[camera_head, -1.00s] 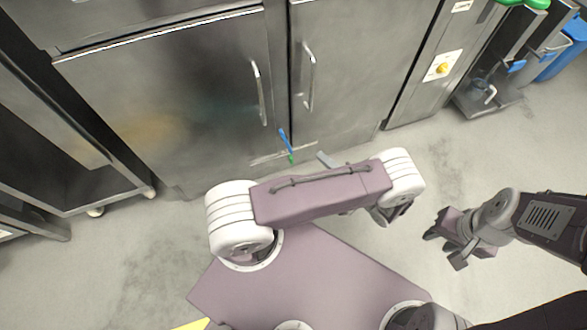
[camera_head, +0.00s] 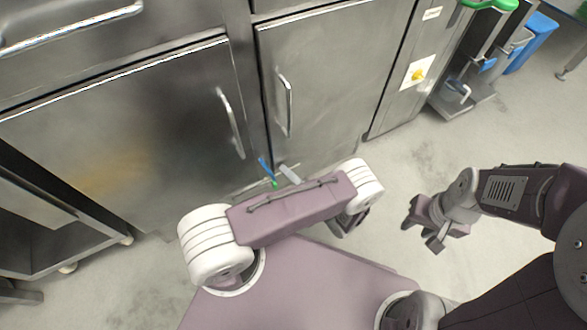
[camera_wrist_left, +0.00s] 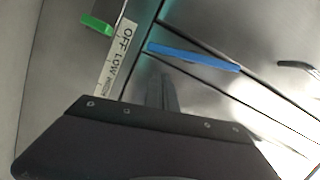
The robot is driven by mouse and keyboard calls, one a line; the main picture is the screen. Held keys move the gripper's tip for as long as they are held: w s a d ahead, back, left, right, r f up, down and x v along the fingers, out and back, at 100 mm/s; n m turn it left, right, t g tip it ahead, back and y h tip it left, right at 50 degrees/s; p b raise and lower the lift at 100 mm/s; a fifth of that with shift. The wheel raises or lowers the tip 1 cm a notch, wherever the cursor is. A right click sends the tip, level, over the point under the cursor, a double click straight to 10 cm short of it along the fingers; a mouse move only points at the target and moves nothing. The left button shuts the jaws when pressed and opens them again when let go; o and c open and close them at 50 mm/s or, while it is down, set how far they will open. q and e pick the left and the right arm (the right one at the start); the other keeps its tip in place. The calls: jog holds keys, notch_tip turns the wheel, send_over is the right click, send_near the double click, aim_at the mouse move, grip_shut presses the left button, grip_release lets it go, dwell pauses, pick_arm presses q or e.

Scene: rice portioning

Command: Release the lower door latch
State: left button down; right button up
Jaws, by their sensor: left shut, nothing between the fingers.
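A blue latch bar (camera_head: 265,167) with a small green tab (camera_head: 274,184) sits low on the steel cabinet, by the seam between the two lower doors. In the left wrist view the blue bar (camera_wrist_left: 193,56) lies slanted across the steel, and the green tab (camera_wrist_left: 96,25) is at upper left. My left gripper (camera_head: 290,174) is shut and empty, just right of the blue bar; my arm partly hides it. Whether it touches the latch cannot be told. My right gripper (camera_head: 421,229) is open and empty over the floor, away from the cabinet.
The left door (camera_head: 130,125) and right door (camera_head: 335,85) are closed, with upright handles. An "OFF LOW" label (camera_wrist_left: 117,60) is near the green tab. A dark-framed rack (camera_head: 60,215) stands at left. Floor (camera_head: 440,150) is clear at right.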

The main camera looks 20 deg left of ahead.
pick_arm(q)
jog(key=shift+s+a+r, duration=0.15)
jog(key=shift+s+a, duration=0.15)
jog(key=shift+s, duration=0.25)
jog(key=shift+s+a+f, duration=0.2)
jog(key=shift+s+a, duration=0.05)
jog(key=shift+s, duration=0.15)
pick_arm(e)
jog(key=shift+s+r, duration=0.15)
jog(key=shift+s, duration=0.4)
